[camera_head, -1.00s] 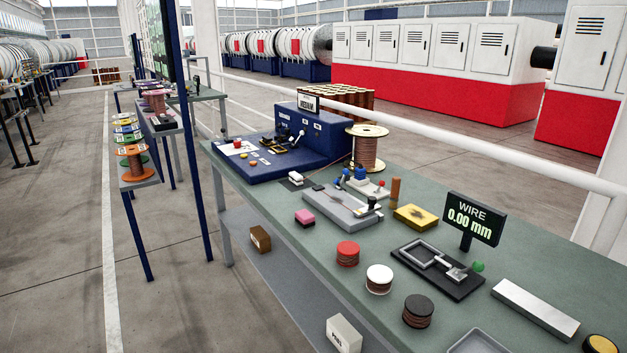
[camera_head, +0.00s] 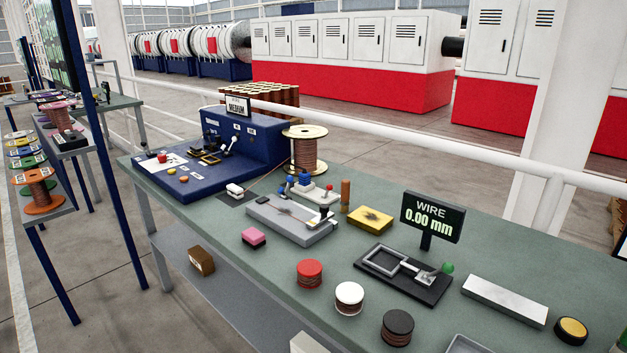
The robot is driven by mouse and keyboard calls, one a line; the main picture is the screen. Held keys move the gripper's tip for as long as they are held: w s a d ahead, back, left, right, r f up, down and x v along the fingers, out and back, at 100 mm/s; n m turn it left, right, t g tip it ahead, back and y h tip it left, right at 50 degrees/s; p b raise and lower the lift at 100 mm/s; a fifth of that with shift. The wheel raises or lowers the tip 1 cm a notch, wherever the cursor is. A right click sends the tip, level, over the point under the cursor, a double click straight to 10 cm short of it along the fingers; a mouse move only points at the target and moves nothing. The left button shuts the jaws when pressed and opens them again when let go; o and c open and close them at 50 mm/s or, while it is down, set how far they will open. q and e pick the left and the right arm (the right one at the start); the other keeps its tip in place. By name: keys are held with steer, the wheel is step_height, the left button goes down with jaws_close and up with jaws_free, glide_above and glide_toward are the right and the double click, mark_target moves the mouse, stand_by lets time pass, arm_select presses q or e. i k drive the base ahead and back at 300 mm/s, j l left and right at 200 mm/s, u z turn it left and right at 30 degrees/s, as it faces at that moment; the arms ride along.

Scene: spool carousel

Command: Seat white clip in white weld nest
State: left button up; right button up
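Neither of my grippers is in view. I cannot tell for sure which thing is the white clip or the white weld nest. A small white block (camera_head: 235,189) sits on a dark pad at the front of the blue machine (camera_head: 248,143). A white-topped copper coil (camera_head: 349,297) stands near the bench's front edge.
The green bench (camera_head: 262,281) also carries a red-topped coil (camera_head: 309,273), a black-topped coil (camera_head: 397,327), a pink block (camera_head: 254,237), a yellow block (camera_head: 370,219), a wire display (camera_head: 432,217), a black lever fixture (camera_head: 404,273) and a grey bar (camera_head: 504,300). A rail runs behind.

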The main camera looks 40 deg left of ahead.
mark_target(261, 146)
steer(key=j+z, duration=0.15)
steer(key=j, duration=0.3)
steer(key=k+j+z, duration=0.15)
steer(key=j, duration=0.25)
steer(key=j+z, duration=0.15)
steer(key=j, duration=0.25)
steer(key=k+j+z, duration=0.15)
steer(key=j, duration=0.25)
steer(key=k+j+z, duration=0.15)
steer(key=j, duration=0.25)
steer(key=k+j+z, duration=0.15)
steer(key=j, duration=0.25)
steer(key=k+j+z, duration=0.15)
steer(key=j, duration=0.2)
